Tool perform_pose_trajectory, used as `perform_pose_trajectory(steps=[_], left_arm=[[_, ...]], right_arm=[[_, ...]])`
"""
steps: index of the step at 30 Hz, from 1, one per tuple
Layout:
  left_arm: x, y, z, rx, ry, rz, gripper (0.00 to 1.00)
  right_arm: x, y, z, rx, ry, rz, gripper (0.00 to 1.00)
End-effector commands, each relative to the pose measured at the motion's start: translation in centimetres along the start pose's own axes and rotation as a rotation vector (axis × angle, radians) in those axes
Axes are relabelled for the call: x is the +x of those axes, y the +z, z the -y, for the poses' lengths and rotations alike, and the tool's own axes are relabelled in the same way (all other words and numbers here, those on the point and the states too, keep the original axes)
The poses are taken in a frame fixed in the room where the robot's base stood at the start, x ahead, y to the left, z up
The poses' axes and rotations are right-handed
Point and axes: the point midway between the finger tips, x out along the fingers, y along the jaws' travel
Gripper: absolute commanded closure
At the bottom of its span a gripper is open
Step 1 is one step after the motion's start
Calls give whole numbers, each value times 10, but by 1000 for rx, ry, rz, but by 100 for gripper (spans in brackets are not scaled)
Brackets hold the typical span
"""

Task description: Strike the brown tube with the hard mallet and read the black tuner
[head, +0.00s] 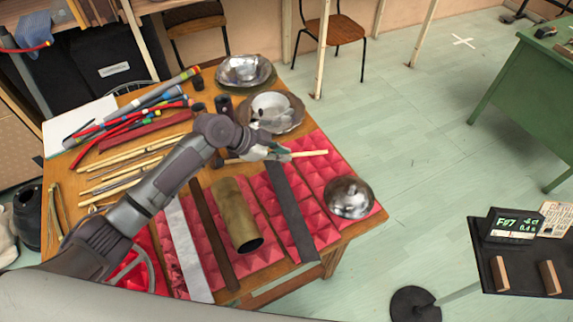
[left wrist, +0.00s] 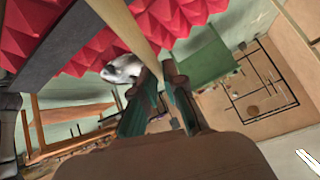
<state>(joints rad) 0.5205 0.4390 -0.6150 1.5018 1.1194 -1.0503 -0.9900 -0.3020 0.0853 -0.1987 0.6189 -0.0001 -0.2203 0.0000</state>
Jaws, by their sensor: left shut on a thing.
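The brown tube (head: 237,214) lies on red pyramid foam on the table, its dark open end facing the front. My left gripper (head: 268,152) is above the foam, behind and right of the tube and apart from it. In the left wrist view, the mallet (left wrist: 134,28) runs up from between the green-padded fingers (left wrist: 155,100). The black tuner (head: 514,227) stands at the right, its lit screen showing what looks like "F#7". My right gripper is not in view.
A dark bar (head: 290,212) lies right of the tube, and a brown strip (head: 213,232) and pale bar (head: 185,250) left of it. A metal bowl (head: 349,197) sits at the table's right corner. Several sticks (head: 125,170) lie at left. Open floor lies right of the table.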

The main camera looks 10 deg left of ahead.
Motion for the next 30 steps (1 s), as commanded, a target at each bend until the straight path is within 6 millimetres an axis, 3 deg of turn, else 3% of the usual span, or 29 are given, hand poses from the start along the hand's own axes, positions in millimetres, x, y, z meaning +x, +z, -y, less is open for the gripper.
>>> perform_pose_trajectory(steps=[16, 29, 30], left_arm=[[-1, 2, 5, 1, 1, 0, 100], [-10, 42, 52, 150, 120, -36, 100], [-16, 32, 50, 148, 122, -36, 100]], right_arm=[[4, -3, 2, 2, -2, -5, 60], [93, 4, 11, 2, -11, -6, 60], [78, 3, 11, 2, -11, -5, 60]])
